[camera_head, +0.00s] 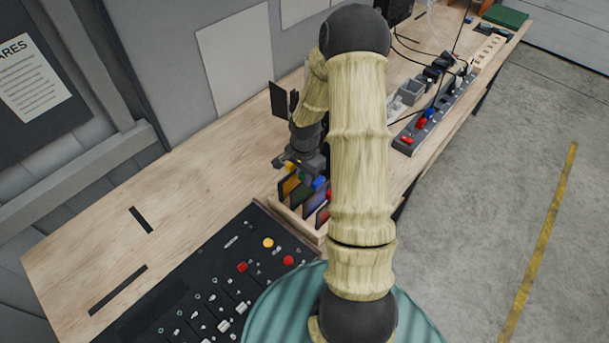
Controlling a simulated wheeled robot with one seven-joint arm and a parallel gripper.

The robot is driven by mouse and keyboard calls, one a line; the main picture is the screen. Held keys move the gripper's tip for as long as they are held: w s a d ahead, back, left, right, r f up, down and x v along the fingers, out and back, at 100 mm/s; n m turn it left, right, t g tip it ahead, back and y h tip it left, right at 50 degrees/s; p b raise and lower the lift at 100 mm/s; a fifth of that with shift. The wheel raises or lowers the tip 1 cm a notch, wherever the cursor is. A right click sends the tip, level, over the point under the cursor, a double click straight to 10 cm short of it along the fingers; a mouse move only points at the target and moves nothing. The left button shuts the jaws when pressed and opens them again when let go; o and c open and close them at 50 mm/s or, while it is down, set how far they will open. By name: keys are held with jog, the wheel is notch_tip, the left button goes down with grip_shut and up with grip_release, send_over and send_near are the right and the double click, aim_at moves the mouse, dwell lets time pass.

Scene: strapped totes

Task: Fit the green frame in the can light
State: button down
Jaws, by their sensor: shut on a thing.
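My gripper (303,170) points down over a small wooden rack (283,212) on the bench. The rack holds several upright coloured frames, with yellow, purple and red ones showing. The green frame (299,195) stands among them, just below my gripper, and little of it shows. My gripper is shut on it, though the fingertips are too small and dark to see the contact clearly. A dark flat panel (279,100) shows behind my wrist. It may belong to the can light, but my arm hides most of that spot, so I cannot tell.
A black control panel (215,290) with sliders and red and yellow knobs lies in front of the rack. A grey strip (430,120) with plugs and cables runs along the bench's right edge. The bench top (150,200) is mostly clear at left. A wall stands behind.

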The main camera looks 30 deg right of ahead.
jog(key=shift+r+p, duration=2)
jog(key=shift+r, duration=0.95)
